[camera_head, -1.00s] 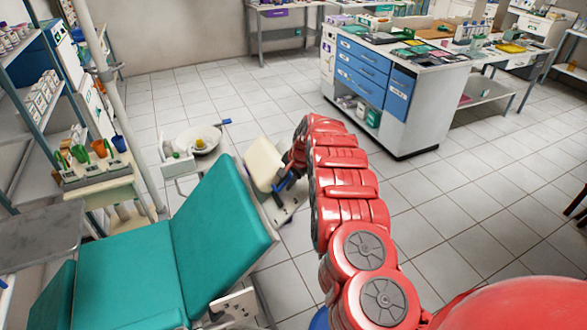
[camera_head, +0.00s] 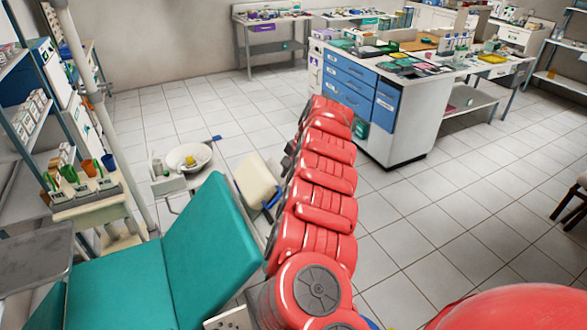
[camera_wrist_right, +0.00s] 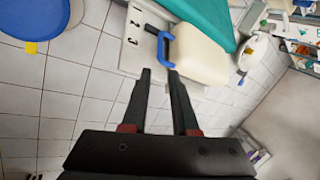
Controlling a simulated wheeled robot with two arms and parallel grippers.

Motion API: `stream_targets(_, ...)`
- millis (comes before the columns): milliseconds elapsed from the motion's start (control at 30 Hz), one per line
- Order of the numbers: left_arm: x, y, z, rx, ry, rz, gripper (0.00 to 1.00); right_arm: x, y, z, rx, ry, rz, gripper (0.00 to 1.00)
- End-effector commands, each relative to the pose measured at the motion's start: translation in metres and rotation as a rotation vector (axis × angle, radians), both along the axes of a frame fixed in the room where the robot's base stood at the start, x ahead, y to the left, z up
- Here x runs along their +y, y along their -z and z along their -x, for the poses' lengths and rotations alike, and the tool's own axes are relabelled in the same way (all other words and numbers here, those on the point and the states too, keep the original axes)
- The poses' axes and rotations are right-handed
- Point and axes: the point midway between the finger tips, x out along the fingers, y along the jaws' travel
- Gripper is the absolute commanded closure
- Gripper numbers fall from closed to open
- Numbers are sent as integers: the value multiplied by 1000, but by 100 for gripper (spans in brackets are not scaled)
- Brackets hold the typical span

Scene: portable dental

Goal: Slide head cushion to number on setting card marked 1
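The cream head cushion (camera_head: 257,182) stands beyond the top of the teal chair back (camera_head: 212,235). Its blue handle (camera_head: 271,196) is on its right side. In the right wrist view the cushion (camera_wrist_right: 196,55) and the blue handle (camera_wrist_right: 167,47) are just ahead of my right gripper (camera_wrist_right: 159,75). The gripper's two dark fingers are apart, with the handle's lower end close to the tips; contact is unclear. A white setting card (camera_wrist_right: 133,38) with small dark numbers lies left of the handle; a 3 seems readable. My red right arm hides its gripper in the head view. My left gripper is out of view.
A basin (camera_head: 188,157) stands left of the cushion. A blue-drawered counter (camera_head: 372,95) is beyond my right arm. A grey tray (camera_head: 38,258) and a stand with cups (camera_head: 82,190) are at the left. Tiled floor is open at the right.

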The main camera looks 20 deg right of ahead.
Motion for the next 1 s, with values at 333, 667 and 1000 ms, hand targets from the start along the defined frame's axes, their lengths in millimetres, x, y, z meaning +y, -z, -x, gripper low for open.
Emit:
stream_targets(333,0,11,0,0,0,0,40,-6,-30,12,0,1,0,73)
stream_targets(667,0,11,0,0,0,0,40,-6,-32,13,1,1,-1,73)
stream_targets(1000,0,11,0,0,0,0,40,-22,-30,3,-30,12,67,73)
